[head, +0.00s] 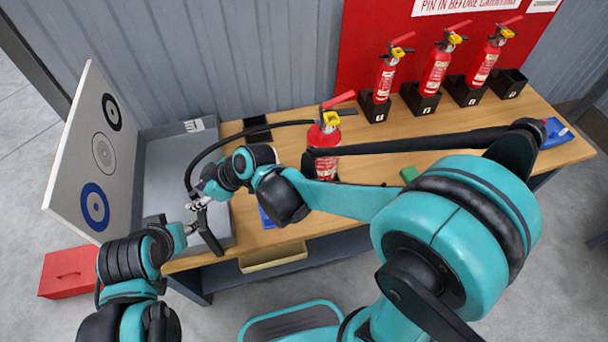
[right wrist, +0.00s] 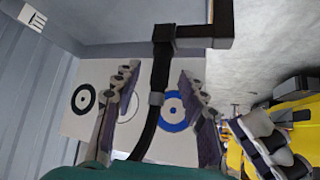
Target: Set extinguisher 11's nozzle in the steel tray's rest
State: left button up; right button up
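A red extinguisher (head: 324,138), apart from the others, stands on the bench; its number is not legible. Its black hose (head: 225,139) arcs left to my right gripper (head: 198,203). In the right wrist view, the gripper's fingers (right wrist: 158,72) stand open on both sides of the black nozzle (right wrist: 161,68), with gaps visible. The nozzle's far end meets a black angled bracket (right wrist: 200,37), apparently the rest; whether it is seated is unclear. The grey steel tray (head: 178,150) lies at the bench's left end. My left gripper (head: 192,228) is by its front edge, fingers too small to read.
A white board with ring targets (head: 85,160) stands along the tray's left side. Several extinguishers, including one (head: 436,68), stand in black holders at the back right. A red box (head: 68,271) is on the floor. My right arm spans the bench front.

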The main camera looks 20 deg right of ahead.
jog(key=v, duration=1.2)
jog(key=s+d+f+m+t+h, duration=0.1)
jog(key=d+m, duration=0.3)
jog(key=d, duration=0.4)
jog(key=s+d+f+m+t+h, duration=0.1)
jog(key=s+d+f+m+h, duration=0.1)
jog(key=d, duration=0.6)
jog(key=s+d+f+m+t+h, duration=0.1)
jog(key=s+d+m+h, duration=0.2)
jog(key=d+m+h, duration=0.2)
jog(key=d+m, duration=0.2)
jog(key=d, duration=0.1)
jog(key=shift+s, duration=0.35)
